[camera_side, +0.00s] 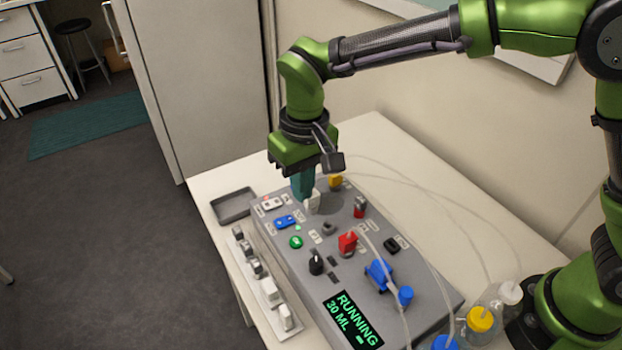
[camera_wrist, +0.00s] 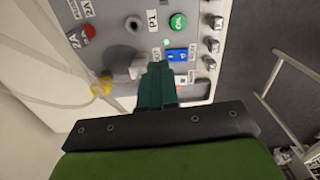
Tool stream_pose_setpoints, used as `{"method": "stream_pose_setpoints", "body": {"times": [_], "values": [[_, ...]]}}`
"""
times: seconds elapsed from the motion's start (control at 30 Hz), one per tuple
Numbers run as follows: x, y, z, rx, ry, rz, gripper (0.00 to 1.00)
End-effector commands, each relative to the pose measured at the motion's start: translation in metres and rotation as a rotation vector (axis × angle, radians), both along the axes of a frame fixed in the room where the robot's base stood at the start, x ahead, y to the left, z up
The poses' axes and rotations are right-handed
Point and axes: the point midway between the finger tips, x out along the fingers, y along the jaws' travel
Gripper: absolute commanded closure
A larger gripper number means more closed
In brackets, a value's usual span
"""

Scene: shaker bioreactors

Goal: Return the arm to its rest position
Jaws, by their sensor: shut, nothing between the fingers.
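My gripper (camera_side: 302,196) is green with teal fingers. It points down over the far left part of the grey control panel (camera_side: 318,275), close to a white knob or block (camera_side: 314,201). The fingers are shut together with nothing between them. In the wrist view the closed fingertips (camera_wrist: 158,66) show beside that pale block (camera_wrist: 131,69); I cannot tell whether they touch it. My arm is bent and reaches out from the right over the table.
The panel carries a lit green button (camera_side: 296,242), a blue switch (camera_side: 285,222), a red part (camera_side: 348,244), a blue part (camera_side: 378,274) and a display (camera_side: 353,320) reading RUNNING 30 ML. Thin tubes run to capped bottles (camera_side: 480,320). A grey tray (camera_side: 234,205) lies at the left.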

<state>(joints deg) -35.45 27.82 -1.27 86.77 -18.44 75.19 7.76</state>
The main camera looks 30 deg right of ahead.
Motion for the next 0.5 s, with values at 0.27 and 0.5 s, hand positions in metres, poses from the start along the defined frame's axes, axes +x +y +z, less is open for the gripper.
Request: {"method": "stream_pose_setpoints", "body": {"times": [0.27,0.5], "values": [[-0.039,-0.095,0.054,0.138,-0.132,-0.083,1.0],[-0.092,-0.17,0.079,0.227,-0.303,-0.211,1.0]]}}
